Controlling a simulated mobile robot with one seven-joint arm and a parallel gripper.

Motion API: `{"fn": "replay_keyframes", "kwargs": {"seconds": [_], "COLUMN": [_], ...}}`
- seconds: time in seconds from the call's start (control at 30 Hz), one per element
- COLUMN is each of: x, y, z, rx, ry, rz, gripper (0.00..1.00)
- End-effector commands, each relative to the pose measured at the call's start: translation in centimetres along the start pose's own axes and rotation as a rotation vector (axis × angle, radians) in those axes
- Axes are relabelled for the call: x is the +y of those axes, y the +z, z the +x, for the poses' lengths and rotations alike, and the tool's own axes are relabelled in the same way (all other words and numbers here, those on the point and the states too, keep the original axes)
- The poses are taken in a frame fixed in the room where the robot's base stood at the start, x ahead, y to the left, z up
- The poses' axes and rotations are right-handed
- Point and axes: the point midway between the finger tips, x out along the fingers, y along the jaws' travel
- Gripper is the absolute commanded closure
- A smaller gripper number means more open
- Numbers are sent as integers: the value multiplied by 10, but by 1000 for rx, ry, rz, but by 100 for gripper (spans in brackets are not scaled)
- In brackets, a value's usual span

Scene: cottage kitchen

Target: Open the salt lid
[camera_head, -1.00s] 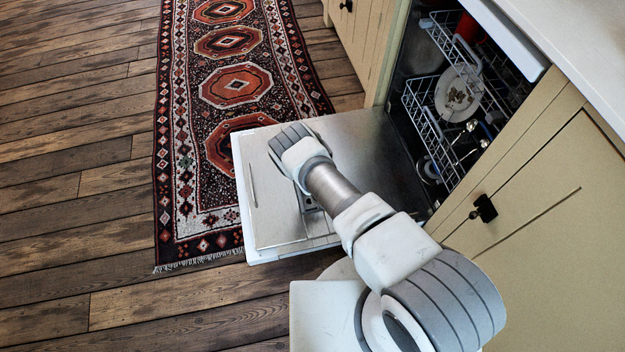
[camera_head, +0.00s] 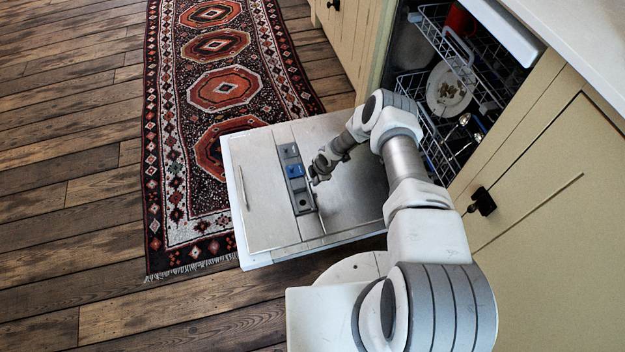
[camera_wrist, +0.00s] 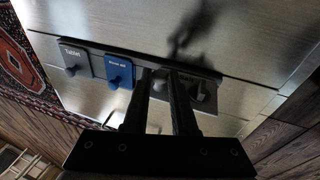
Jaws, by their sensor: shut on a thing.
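A dark dispenser strip (camera_head: 296,180) is set in the inner face of the lowered dishwasher door. In the wrist view it holds a grey lid marked Tablet (camera_wrist: 73,59), a blue rinse aid lid (camera_wrist: 118,70), and a dark lid whose blurred label appears to read Salt (camera_wrist: 189,78). My gripper (camera_wrist: 160,74) is over the strip just right of the blue lid, its fingers close together and shut on part of the dark salt lid. The fingers hide much of that lid, and whether it is raised cannot be told. My gripper also shows in the head view (camera_head: 318,172).
The dishwasher door (camera_head: 262,215) lies open and flat. Racks (camera_head: 440,150) with a plate (camera_head: 449,90) stand inside the machine at right. A cabinet with a dark knob (camera_head: 482,201) is beside my arm. A patterned rug (camera_head: 215,88) lies beyond the door.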

Motion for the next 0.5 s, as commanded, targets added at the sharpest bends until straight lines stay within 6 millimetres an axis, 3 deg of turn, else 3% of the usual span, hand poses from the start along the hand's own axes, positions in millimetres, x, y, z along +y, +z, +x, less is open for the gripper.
{"fn": "replay_keyframes", "kwargs": {"seconds": [0.5], "x": [-2], "y": [19], "z": [6], "rx": [241], "ry": [21], "rz": [76], "gripper": [100]}}
